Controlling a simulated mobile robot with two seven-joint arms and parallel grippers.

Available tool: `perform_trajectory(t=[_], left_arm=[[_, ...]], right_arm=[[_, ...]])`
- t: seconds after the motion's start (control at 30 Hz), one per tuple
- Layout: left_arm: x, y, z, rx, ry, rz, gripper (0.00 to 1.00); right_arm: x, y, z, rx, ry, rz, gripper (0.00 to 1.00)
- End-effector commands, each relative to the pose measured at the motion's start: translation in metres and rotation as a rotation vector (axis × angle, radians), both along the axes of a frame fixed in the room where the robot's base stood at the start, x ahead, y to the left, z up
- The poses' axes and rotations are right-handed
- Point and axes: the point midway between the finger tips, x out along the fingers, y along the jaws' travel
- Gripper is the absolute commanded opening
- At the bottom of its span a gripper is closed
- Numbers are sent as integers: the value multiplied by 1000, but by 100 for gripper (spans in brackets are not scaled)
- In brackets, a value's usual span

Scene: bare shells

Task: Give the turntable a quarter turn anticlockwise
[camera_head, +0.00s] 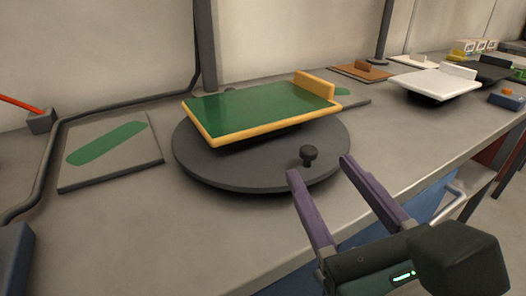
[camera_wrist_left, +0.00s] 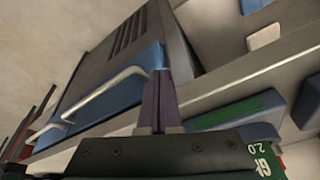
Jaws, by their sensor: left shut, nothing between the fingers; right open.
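The turntable (camera_head: 235,172) is a dark grey round disc on the grey bench in the head view. A small black knob (camera_head: 309,155) stands up near its front right edge. A green board with a yellow rim (camera_head: 215,138) sits tilted above the disc and hides its back part. My right gripper (camera_head: 320,168) is open, with its two purple fingers spread apart at the disc's front right edge, close to the knob. I cannot tell whether a finger touches the disc. My left gripper (camera_wrist_left: 160,75) shows only in the left wrist view, shut and empty, away from the turntable.
A flat plate with a green oval (camera_head: 108,148) lies left of the turntable, beside a dark cable (camera_head: 55,135).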

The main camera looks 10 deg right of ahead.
Motion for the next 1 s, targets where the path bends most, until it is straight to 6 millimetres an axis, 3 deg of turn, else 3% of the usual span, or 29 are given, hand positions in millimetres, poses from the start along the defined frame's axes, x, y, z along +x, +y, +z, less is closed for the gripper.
perform_trajectory(t=[0.03, 0.13, 0.33, 0.7, 1.0], left_arm=[[0, 0, -22, 0, 0, 0, 0], [0, 0, -29, 0, -1, 0, 0], [0, 0, -25, 0, -1, 0, 0], [0, -1, -22, -6, -1, 3, 0], [0, -3, -22, -10, -2, 6, 0]], right_arm=[[0, -5, -23, 54, 0, -31, 61], [0, -12, -33, 131, -1, -75, 61], [15, -16, -31, 164, -5, -94, 61], [81, -18, -32, 160, -4, -92, 61], [99, -19, -32, 158, -2, -92, 61]])
